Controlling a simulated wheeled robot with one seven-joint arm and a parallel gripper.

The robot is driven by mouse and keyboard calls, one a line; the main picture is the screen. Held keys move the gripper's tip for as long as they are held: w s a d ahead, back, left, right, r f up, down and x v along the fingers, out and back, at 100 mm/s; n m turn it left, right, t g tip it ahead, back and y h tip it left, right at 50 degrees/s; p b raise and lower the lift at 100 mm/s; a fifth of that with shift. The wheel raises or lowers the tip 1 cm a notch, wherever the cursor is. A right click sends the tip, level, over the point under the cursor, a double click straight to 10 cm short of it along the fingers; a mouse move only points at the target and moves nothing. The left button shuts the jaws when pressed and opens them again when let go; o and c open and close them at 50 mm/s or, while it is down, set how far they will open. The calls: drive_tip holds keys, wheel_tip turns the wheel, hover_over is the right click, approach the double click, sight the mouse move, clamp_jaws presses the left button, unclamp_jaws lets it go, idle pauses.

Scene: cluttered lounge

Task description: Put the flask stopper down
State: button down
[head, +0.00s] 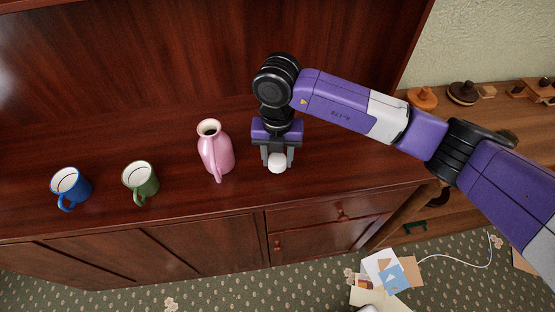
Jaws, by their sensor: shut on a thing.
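My gripper (277,155) is over the right part of the wooden cabinet top (345,165), pointing down. It is shut on a white rounded flask stopper (277,164) between its two fingers. The stopper is low, close to the cabinet top; I cannot tell whether it touches the wood. A pink flask (215,153) with a handle and an open, bare mouth stands upright just left of my gripper, apart from it.
A green mug (141,181) and a blue mug (70,188) stand on the cabinet top to the left. The cabinet top right of my gripper is clear. A lower shelf at right holds wooden pieces (463,92). Papers (391,272) lie on the carpet.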

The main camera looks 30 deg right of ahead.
sight(277, 158)
drive_tip(key=shift+f, duration=0.9)
drive_tip(key=shift+f, duration=0.4)
drive_tip(key=c, duration=0.8)
unclamp_jaws()
drive_tip(key=shift+o, duration=0.2)
wheel_tip(277, 158, up, 13)
drive_tip(key=shift+f+b, duration=0.1)
drive_tip(key=shift+b, duration=0.9)
